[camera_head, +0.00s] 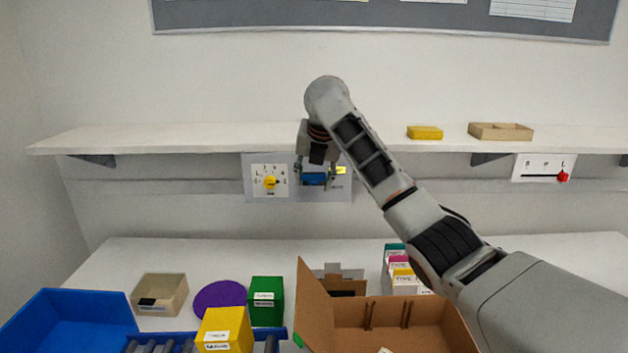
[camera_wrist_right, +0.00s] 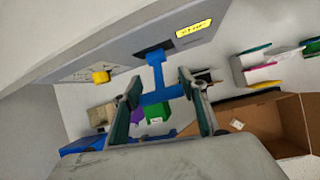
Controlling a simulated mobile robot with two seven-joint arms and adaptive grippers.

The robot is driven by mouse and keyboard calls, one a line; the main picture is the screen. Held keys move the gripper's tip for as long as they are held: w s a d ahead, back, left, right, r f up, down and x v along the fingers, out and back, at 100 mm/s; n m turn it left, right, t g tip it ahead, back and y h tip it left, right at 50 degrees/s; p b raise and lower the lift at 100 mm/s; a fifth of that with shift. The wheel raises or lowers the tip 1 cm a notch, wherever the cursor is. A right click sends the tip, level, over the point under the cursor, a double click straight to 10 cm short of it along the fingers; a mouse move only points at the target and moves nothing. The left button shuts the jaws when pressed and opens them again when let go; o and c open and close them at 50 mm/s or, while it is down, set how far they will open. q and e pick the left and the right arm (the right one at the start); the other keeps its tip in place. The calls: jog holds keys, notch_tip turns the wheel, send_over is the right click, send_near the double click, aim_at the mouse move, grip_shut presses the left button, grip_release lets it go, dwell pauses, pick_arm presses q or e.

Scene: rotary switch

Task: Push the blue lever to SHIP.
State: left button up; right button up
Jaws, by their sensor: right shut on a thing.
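The blue lever (camera_head: 314,180) is on a grey wall panel (camera_head: 310,197) under the shelf. In the right wrist view it is a T-shaped blue handle (camera_wrist_right: 157,78) that comes out of a dark slot in the panel. My right gripper (camera_head: 315,176) is at the lever, its fingers on either side of the crossbar and shut on it. A yellow label (camera_wrist_right: 193,28) sits on the panel beside the slot; its print is too small to read. The arm and gripper hide part of the panel in the head view. My left gripper is not in view.
A yellow dial (camera_head: 270,182) is left of the lever on the same panel. The shelf (camera_head: 230,136) juts out just above. A red slider (camera_head: 563,177) is far right. Below, the table holds a cardboard box (camera_head: 395,320), a blue bin (camera_head: 70,320) and coloured boxes.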

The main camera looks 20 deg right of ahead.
jog(key=shift+r, duration=0.1)
jog(key=o, duration=1.6)
jog(key=v, duration=1.2)
jog(key=shift+d, duration=0.1)
